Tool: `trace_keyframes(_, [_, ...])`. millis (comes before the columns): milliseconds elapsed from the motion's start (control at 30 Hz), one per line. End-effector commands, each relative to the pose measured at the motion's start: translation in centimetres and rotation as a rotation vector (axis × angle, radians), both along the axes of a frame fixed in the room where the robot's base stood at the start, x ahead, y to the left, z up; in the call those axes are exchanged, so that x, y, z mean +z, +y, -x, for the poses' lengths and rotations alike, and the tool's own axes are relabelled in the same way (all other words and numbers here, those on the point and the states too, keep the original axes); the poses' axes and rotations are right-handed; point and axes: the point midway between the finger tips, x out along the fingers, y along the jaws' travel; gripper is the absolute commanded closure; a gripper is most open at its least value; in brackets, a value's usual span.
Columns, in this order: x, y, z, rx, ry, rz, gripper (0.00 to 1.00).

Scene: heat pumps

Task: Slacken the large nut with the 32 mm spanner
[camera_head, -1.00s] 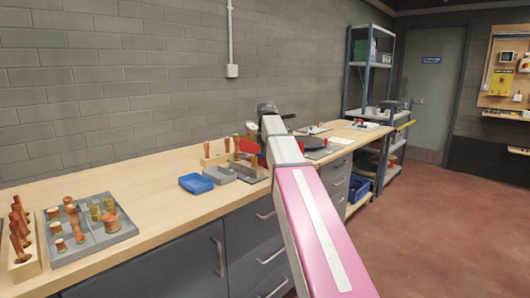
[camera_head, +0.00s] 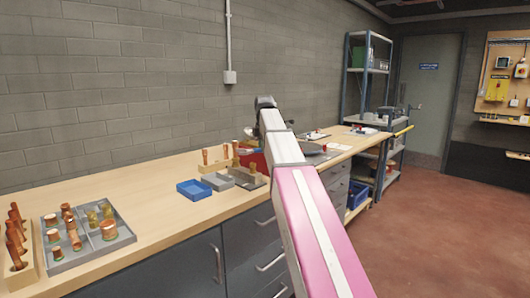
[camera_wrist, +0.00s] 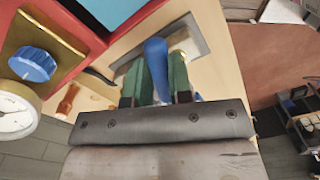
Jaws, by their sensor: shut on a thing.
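My gripper (camera_wrist: 158,78) shows in the wrist view with its two green fingers shut on a blue handle (camera_wrist: 156,52). The handle stands out between the fingertips; its far end lies over a grey plate, and I cannot make out a spanner head. No large nut can be told in either view. In the head view my arm reaches away over the bench, and its end hides the gripper and what it holds.
Close left in the wrist view are a round gauge (camera_wrist: 14,112), a blue knob (camera_wrist: 32,64) on a brass-coloured block, and a red case (camera_wrist: 85,25). On the bench (camera_head: 150,220) are a blue tray (camera_head: 194,189) and a grey tray of copper parts (camera_head: 95,255).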

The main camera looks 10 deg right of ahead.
Motion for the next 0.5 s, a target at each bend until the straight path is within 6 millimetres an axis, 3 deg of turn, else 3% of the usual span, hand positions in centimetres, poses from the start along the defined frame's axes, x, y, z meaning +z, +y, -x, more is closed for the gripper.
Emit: trace_keyframes(500, [3.2,0.0,-0.1,0.000,-0.001,-0.001,1.00])
